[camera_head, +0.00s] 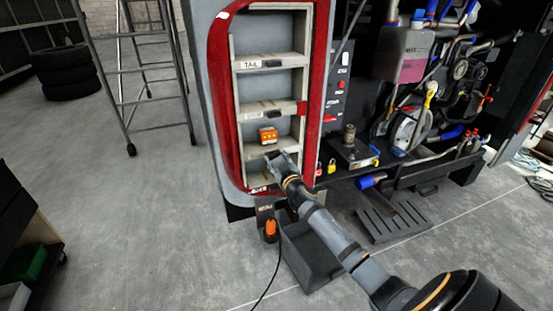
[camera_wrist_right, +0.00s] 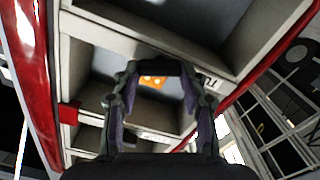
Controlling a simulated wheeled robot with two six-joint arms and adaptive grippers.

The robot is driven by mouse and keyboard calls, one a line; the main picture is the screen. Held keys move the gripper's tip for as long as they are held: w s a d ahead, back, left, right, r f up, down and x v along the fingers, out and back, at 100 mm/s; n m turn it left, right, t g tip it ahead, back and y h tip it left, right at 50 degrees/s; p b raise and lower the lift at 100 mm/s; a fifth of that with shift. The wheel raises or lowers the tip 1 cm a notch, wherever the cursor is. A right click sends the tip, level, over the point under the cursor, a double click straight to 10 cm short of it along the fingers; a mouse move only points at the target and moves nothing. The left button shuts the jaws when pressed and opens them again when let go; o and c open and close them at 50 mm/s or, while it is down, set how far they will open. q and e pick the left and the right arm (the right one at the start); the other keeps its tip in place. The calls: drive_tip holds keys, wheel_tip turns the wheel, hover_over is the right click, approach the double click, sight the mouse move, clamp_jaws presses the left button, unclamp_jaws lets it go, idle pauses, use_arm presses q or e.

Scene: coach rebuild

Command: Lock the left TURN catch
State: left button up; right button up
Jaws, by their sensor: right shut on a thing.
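The tall light-grey rack (camera_head: 233,92) with a red surround stands upright, with several stacked compartments. An orange lamp unit (camera_head: 268,135) sits in a lower compartment; it also shows between the fingers in the right wrist view (camera_wrist_right: 152,82). My right gripper (camera_head: 276,159) is at the rack, just below the orange unit. In the wrist view its fingers (camera_wrist_right: 157,78) stand apart with a small dark piece (camera_wrist_right: 157,66) across the tips, and it is shut on this. I cannot tell whether this piece is the left TURN catch, or the catch's position. My left gripper is not in view.
A red tab (camera_head: 302,108) is on the rack's right side. A dark open bin (camera_head: 310,262) stands on the floor below my right arm. A ladder (camera_head: 150,70) is at the left. Engine parts (camera_head: 405,130) crowd the right.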

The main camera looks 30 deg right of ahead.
drive_tip(key=n, duration=0.3)
drive_tip(key=shift+n, duration=0.4)
drive_tip(key=n+p, duration=0.1)
drive_tip(key=n, duration=0.2)
drive_tip(key=shift+a+f+n, duration=0.1)
drive_tip(key=shift+n, duration=0.2)
drive_tip(key=n+p, duration=0.1)
drive_tip(key=n, duration=0.4)
drive_tip(key=shift+f+n, duration=0.15)
drive_tip(key=shift+n, duration=0.25)
drive_tip(key=o, duration=1.1)
drive_tip(key=shift+o, duration=0.2)
drive_tip(key=v, duration=1.2)
drive_tip(key=shift+a, duration=0.1)
